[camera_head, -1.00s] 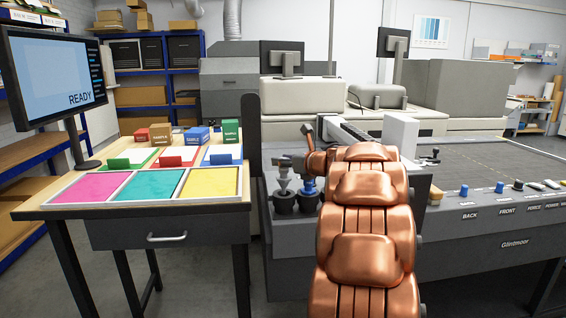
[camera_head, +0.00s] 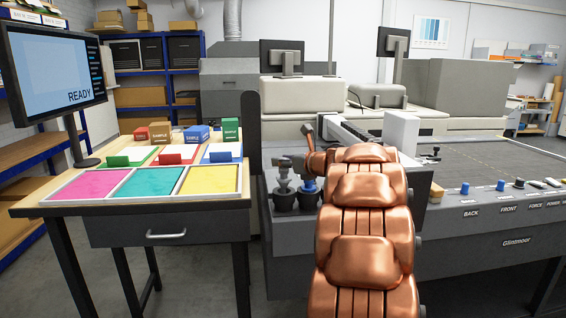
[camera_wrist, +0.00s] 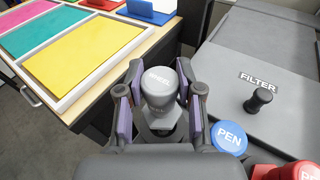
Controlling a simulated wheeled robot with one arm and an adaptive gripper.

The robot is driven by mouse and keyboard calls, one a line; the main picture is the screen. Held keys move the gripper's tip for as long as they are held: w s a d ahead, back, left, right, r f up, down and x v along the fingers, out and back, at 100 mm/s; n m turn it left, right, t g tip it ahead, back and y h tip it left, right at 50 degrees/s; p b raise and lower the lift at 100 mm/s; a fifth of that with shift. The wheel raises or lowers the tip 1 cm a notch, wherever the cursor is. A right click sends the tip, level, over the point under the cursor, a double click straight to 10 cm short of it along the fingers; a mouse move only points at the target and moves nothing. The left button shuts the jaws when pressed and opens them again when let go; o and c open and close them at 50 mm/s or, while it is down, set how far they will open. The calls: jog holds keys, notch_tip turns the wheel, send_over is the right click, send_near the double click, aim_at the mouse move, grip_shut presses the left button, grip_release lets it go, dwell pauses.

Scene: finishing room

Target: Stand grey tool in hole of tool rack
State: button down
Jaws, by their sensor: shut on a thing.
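The grey tool (camera_wrist: 160,86), its round cap lettered WHEEL, is between my gripper's (camera_wrist: 158,100) two padded fingers in the wrist view. My gripper is shut on it. In the head view the grey tool (camera_head: 284,172) shows upright at the left dark cup (camera_head: 284,202) of the tool rack, left of a blue tool (camera_head: 308,187). The wrist view hides its lower end, so I cannot tell how deep it sits. The blue PEN cap (camera_wrist: 228,138) is close to the right finger. My copper arm covers the rack's right part in the head view.
A red cap (camera_wrist: 300,171) is at the wrist view's lower right corner. A FILTER knob (camera_wrist: 259,99) stands on the grey machine top. The wooden table with colour trays (camera_head: 150,182) stands at left, with a gap before the machine (camera_head: 500,245).

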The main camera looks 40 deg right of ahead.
aim_at(287, 171)
jog(key=shift+f+b, duration=1.55)
jog(key=shift+b, duration=0.25)
jog(key=c, duration=0.7)
grip_release()
jog(key=s, duration=0.4)
jog(key=s+r, duration=0.1)
jog(key=s, duration=0.3)
jog(key=s+r, duration=0.1)
jog(key=s, duration=0.2)
jog(key=shift+s+a+r, duration=0.2)
jog(key=shift+s+a, duration=0.15)
jog(key=shift+s, duration=0.05)
